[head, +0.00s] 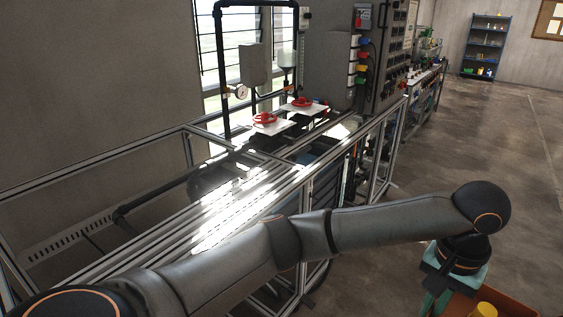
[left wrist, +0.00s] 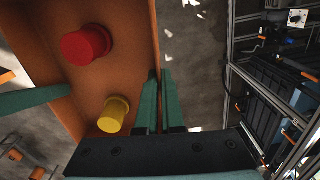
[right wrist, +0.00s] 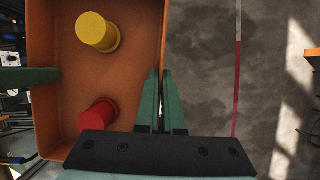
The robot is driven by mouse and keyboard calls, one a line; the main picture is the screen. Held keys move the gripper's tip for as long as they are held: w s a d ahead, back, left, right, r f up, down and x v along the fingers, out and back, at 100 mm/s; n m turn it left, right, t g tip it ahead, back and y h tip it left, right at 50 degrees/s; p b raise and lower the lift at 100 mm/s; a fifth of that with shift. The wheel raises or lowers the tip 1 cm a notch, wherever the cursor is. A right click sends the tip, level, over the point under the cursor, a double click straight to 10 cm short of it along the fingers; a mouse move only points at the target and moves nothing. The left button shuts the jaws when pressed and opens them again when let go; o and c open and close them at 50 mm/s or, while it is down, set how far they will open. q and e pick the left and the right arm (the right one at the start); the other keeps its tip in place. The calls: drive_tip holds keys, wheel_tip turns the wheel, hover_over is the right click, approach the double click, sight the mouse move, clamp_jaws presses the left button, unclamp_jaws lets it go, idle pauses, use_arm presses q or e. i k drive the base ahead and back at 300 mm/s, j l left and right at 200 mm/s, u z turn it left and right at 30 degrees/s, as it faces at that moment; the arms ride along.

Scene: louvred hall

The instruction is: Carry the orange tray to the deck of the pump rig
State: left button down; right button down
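The orange tray (head: 518,306) shows only partly at the bottom right of the head view, over the floor. It holds a yellow cylinder (left wrist: 114,114) and a red cylinder (left wrist: 87,46); both also show in the right wrist view. My left gripper (left wrist: 164,78) has its fingers close together on either side of one tray wall. My right gripper (right wrist: 162,76) pinches the opposite wall the same way; it is out of the head view. The pump rig (head: 240,180), an aluminium frame with black pipes and red valve handles (head: 265,119), stands left of the tray.
Open concrete floor (head: 520,150) lies right of the rig. A grey control cabinet (head: 385,60) stands behind the rig, with more benches beyond. A blue shelf (head: 484,45) stands at the far wall. My left arm crosses in front of the rig's frame in the head view.

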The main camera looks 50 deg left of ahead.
sight(189, 228)
drive_tip(key=i+u, duration=0.2)
drive_tip(key=u, duration=0.15)
drive_tip(key=i+u, duration=0.2)
drive_tip(key=u, duration=0.2)
drive_tip(key=i+u, duration=0.15)
drive_tip(key=u, duration=0.25)
drive_tip(key=i+u, duration=0.2)
drive_tip(key=u, duration=0.2)
drive_tip(key=i+j+u, duration=0.1)
drive_tip(key=u, duration=0.3)
drive_tip(key=i+u, duration=0.4)
drive_tip(key=u, duration=0.45)
drive_tip(key=i+l, duration=0.05)
drive_tip(key=l, duration=0.05)
